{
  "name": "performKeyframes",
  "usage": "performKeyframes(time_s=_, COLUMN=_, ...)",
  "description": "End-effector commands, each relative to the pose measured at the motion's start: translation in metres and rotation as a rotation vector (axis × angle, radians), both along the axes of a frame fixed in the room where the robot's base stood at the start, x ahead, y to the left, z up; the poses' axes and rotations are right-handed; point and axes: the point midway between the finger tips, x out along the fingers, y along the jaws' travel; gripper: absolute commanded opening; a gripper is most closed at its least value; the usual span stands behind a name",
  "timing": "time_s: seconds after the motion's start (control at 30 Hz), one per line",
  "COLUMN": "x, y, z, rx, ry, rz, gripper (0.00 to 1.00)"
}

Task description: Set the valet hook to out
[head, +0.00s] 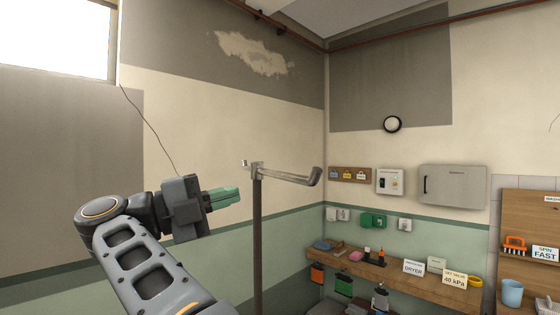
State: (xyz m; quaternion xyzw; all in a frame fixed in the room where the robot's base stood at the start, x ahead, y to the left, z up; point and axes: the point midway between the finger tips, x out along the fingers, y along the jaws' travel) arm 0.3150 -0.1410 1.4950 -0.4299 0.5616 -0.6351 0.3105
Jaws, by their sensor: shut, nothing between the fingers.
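What looks like the valet hook (290,177) is a grey metal arm at the top of a dark upright post (257,245), near the middle of the head view. The arm reaches to the right from the post and ends in a thick upturned tip. A short stub stands out on the left side of the post top. My gripper (238,194), with green fingers, is to the left of the post, a little lower than the hook arm. Its fingers are shut and empty, point right, and appear apart from the post.
A wooden shelf (400,272) with small items and signs runs along the right wall. Above it are a white box (390,182) and a grey cabinet (452,186). A pegboard (530,225) stands at far right. Open air surrounds the post.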

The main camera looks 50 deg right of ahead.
Motion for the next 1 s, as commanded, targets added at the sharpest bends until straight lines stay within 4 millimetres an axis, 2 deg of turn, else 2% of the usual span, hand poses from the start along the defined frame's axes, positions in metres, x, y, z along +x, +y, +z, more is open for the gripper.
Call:
performKeyframes(time_s=0.03, x=-0.003, y=-0.003, z=0.01, rx=0.001, ry=0.002, rz=-0.003, gripper=0.0)
performKeyframes(time_s=0.17, x=-0.009, y=-0.01, z=0.01, rx=0.003, ry=0.002, rz=-0.005, gripper=0.0)
performKeyframes(time_s=0.4, x=-0.028, y=-0.049, z=0.012, rx=0.002, ry=-0.002, rz=-0.009, gripper=0.0)
performKeyframes(time_s=0.6, x=-0.04, y=-0.072, z=0.017, rx=0.002, ry=0.0, rz=-0.007, gripper=0.0)
performKeyframes(time_s=0.8, x=-0.045, y=-0.085, z=0.018, rx=0.001, ry=-0.002, rz=-0.004, gripper=0.0)
performKeyframes(time_s=1.0, x=-0.047, y=-0.088, z=0.018, rx=0.002, ry=-0.001, rz=-0.003, gripper=0.0)
